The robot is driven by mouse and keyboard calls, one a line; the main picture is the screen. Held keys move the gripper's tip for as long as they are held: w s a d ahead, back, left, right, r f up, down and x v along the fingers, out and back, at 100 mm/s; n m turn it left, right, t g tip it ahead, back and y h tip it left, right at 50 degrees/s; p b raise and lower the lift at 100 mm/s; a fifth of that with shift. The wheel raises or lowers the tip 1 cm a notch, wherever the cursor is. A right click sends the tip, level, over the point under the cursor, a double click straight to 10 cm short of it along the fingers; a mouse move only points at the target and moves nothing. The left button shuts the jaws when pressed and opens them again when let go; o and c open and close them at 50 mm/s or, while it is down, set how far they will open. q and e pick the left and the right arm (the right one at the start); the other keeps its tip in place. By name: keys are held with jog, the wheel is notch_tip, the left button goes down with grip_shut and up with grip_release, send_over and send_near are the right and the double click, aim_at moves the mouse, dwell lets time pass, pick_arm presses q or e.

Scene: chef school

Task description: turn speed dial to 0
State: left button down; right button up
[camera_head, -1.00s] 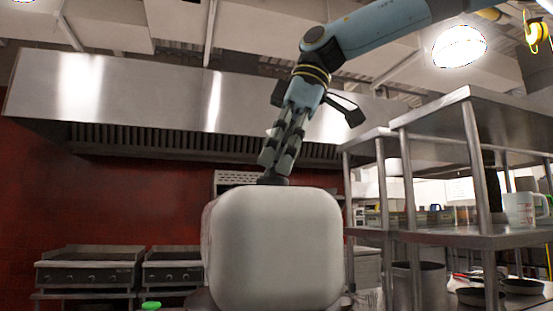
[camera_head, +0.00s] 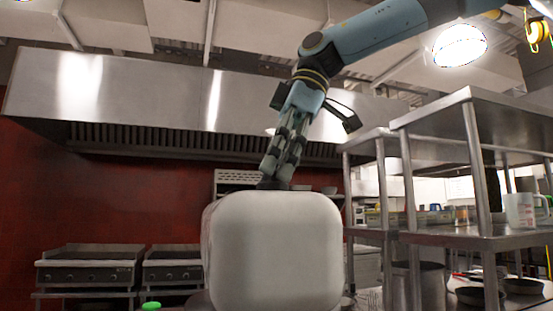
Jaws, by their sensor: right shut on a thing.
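A large white, rounded block-shaped appliance (camera_head: 272,255) stands in the middle foreground. A small dark dial (camera_head: 272,184) shows on its top, mostly hidden behind the gripper's fingertips; its setting cannot be read. My right gripper (camera_head: 274,172) comes down from the upper right, with its fingers pointing down and shut on the dial. My left gripper is not in view.
Steel shelving (camera_head: 480,238) stands close on the right, with a measuring jug (camera_head: 521,210) and pans on it. Two griddles (camera_head: 88,268) stand at the back left under a long steel hood (camera_head: 140,100). A green cap (camera_head: 151,306) shows at the bottom left.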

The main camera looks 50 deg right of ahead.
jog(key=n+g+p, duration=0.1)
jog(key=n+p, duration=0.1)
jog(key=n+g+p, duration=0.1)
jog(key=n+p, duration=0.1)
jog(key=n, duration=0.1)
jog(key=shift+w+r+y+p, duration=0.15)
jog(key=shift+r+y+p, duration=0.05)
jog(key=shift+y+p, duration=0.2)
jog(key=shift+w+f+n+g+p, duration=0.15)
jog(key=shift+n+g+p, duration=0.45)
jog(key=shift+n+p, duration=1)
jog(key=shift+n, duration=0.5)
jog(key=o, duration=1.2)
jog(key=v, duration=1.2)
jog(key=shift+w, duration=0.1)
jog(key=shift+f, duration=0.1)
